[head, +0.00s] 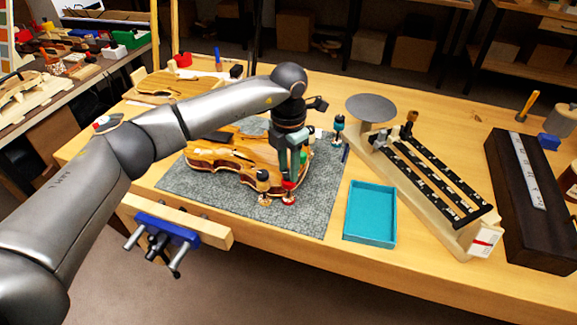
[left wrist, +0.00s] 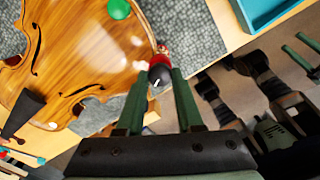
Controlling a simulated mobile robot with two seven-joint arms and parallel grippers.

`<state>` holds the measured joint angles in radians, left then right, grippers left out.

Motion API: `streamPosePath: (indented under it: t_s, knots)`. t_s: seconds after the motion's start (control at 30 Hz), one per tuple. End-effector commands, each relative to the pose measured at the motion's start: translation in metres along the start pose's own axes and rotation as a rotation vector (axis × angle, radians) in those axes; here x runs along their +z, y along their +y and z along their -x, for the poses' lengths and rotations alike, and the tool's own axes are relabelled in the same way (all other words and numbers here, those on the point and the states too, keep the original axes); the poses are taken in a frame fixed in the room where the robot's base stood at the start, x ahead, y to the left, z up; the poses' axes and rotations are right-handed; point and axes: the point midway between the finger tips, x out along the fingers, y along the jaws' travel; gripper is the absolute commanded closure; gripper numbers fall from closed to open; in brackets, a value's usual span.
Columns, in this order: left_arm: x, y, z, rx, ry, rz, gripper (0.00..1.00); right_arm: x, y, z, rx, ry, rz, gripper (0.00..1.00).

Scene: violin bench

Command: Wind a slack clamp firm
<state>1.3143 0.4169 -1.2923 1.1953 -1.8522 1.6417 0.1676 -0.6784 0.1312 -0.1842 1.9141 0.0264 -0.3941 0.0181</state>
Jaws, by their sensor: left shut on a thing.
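A glossy amber violin body (head: 228,158) lies on a grey mat (head: 318,205); it also fills the upper left of the left wrist view (left wrist: 85,50). Small clamps stand at its edge. My left gripper (head: 291,178) reaches down at the violin's near right edge. In the left wrist view its green fingers (left wrist: 161,76) are shut on a clamp's dark knob (left wrist: 159,73), with red parts beyond it. A clamp with a green knob (left wrist: 119,9) sits further along the edge. The slackness of any clamp cannot be told. My right gripper (left wrist: 301,55) shows at the far right, its fingers apart, empty.
A teal tray (head: 370,213) sits right of the mat. Beyond are a round grey disc (head: 371,107), a slotted wooden rack (head: 430,180) and a dark block (head: 525,200). A blue vise (head: 166,229) is on the front edge. A teal-topped piece (head: 339,123) stands by the mat's far corner.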

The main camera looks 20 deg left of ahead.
Motion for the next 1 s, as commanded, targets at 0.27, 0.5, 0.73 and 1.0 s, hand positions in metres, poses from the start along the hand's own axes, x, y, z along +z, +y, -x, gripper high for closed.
streamPosePath:
  t_s: [0.27,0.5,0.73,1.0]
  knots:
    - [0.001,0.001,0.001,0.001,-0.003,0.001,0.59,0.000,0.000,0.000,0.000,0.000,0.000,0.51]
    - [0.000,0.000,0.001,0.000,-0.001,0.002,0.33,0.000,0.000,0.000,0.000,0.000,0.000,0.51]
    - [0.000,0.000,0.001,0.000,-0.001,0.002,0.33,0.000,0.000,0.000,0.000,0.000,0.000,0.51]
    - [0.001,0.001,0.032,0.002,-0.006,0.000,0.33,0.002,0.000,-0.002,0.000,0.000,0.000,0.51]
